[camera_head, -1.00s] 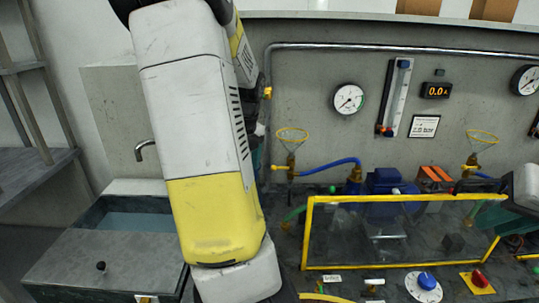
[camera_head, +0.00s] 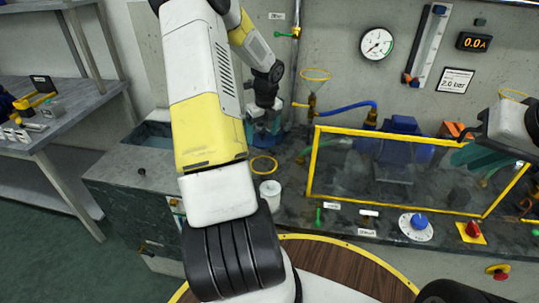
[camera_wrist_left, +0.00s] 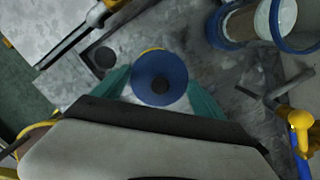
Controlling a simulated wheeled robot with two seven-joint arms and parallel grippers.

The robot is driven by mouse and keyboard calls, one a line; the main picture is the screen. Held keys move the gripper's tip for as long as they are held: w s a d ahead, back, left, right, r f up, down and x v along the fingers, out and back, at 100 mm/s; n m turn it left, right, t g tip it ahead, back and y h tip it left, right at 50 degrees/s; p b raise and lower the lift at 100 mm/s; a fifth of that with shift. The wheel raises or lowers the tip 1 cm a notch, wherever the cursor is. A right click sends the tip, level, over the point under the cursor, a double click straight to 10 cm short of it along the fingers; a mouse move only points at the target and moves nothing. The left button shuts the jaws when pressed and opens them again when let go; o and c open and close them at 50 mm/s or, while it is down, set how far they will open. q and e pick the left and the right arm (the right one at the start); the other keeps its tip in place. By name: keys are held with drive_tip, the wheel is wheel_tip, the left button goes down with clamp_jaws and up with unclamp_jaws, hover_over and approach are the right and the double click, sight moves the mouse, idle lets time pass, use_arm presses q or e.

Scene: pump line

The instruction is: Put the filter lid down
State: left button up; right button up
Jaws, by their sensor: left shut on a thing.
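My left gripper (camera_head: 264,132) is over the bench beside the sink, pointing down. In the left wrist view its teal fingers are shut on the filter lid (camera_wrist_left: 147,94), a round blue disc with a dark centre. A yellow ring mark (camera_head: 264,166) lies on the bench near and below the gripper. In the wrist view a yellow arc shows just behind the lid's edge. Whether the lid touches the bench is unclear. My right gripper (camera_head: 485,155) is at the right edge, its teal fingers in front of the yellow-framed clear panel; their opening is not clear.
A white cup (camera_head: 270,194) stands close to the ring mark. The sink (camera_head: 150,135) is to the left. A yellow-framed clear panel (camera_head: 315,165) stands to the right. A clear cylinder with a blue rim (camera_wrist_left: 243,23) shows in the wrist view. A round wooden table (camera_head: 335,265) is in front.

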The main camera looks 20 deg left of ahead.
sight(262, 163)
use_arm(q)
wheel_tip(262, 163, down, 11)
drive_tip(key=shift+r, duration=0.1)
idle(0.4)
drive_tip(key=shift+f, duration=0.2)
drive_tip(key=o, duration=1.3)
